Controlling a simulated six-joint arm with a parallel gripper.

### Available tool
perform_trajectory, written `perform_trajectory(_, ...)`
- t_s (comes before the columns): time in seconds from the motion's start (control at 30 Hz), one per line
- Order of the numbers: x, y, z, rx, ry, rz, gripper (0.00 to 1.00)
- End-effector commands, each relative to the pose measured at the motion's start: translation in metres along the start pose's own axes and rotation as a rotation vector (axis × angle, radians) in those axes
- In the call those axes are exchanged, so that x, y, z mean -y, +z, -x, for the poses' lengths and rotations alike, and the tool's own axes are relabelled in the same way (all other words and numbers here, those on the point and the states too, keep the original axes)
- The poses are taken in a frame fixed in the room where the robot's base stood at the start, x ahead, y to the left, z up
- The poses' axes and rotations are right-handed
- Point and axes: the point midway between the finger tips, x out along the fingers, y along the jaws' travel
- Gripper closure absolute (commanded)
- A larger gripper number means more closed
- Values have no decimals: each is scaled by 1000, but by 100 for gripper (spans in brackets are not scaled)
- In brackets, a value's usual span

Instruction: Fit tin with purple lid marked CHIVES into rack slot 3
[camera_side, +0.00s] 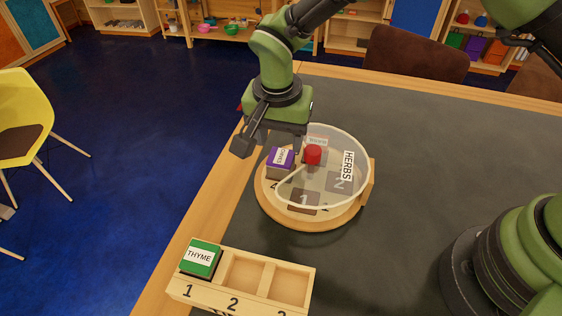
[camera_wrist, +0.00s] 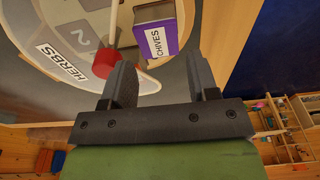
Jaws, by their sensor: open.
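The tin with the purple lid marked CHIVES (camera_side: 280,160) stands on a round wooden turntable (camera_side: 310,222), at its left edge. In the wrist view the tin (camera_wrist: 155,36) is ahead of my fingers, roughly between their lines. My gripper (camera_side: 273,143) is open at the turntable's far left edge, close to the tin; its fingers also show in the wrist view (camera_wrist: 162,80), with nothing between them. The wooden rack (camera_side: 240,292) is at the front left. Its slot 3 (camera_side: 289,284) is empty; the number below is cut off by the picture edge.
A see-through cover marked HERBS (camera_side: 345,170) with a red knob (camera_side: 313,154) sits over the turntable, beside the tin. A green-lidded THYME tin (camera_side: 201,257) fills rack slot 1; slot 2 (camera_side: 245,271) is empty.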

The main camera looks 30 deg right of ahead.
Motion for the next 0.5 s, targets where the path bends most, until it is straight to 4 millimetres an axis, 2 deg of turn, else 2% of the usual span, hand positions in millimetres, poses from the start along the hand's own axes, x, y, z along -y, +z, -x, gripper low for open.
perform_trajectory(0.3, -2, 5, -44, 2, 2, -1, 46)
perform_trajectory(0.5, -1, 5, -53, 2, -2, 0, 46)
